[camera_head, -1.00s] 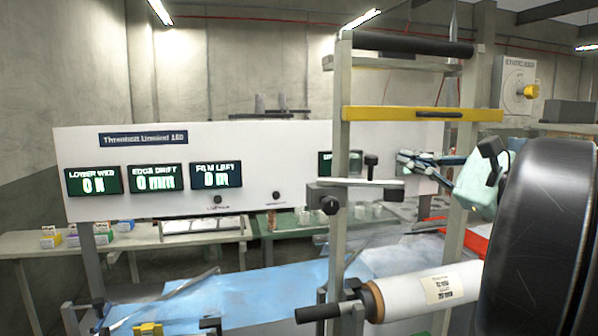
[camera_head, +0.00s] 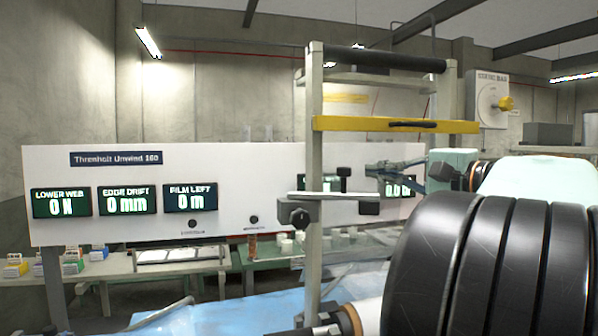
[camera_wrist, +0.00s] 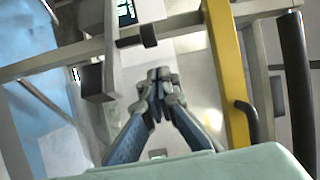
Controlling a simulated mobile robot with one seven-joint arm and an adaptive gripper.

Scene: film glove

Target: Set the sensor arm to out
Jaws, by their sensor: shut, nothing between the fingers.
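What looks like the sensor arm (camera_head: 330,196) is a pale horizontal bar with dark blocks at its ends, mounted at the upright frame in the head view. In the wrist view a grey bar with a dark block (camera_wrist: 99,80) shows to the left of my fingers and probably belongs to it. My gripper (camera_head: 372,169) is behind and to the right of the frame's post, near the bar's right end in the picture. In the wrist view my gripper (camera_wrist: 159,78) is shut and empty, its fingertips apart from the bar. I cannot read the arm's in or out setting.
A yellow crossbar (camera_head: 395,125) spans the frame above my gripper and lies close on its right in the wrist view. A white panel (camera_head: 120,165) with displays stands behind. Blue film (camera_head: 230,312) lies below. A static bar dial (camera_head: 493,98) is at right.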

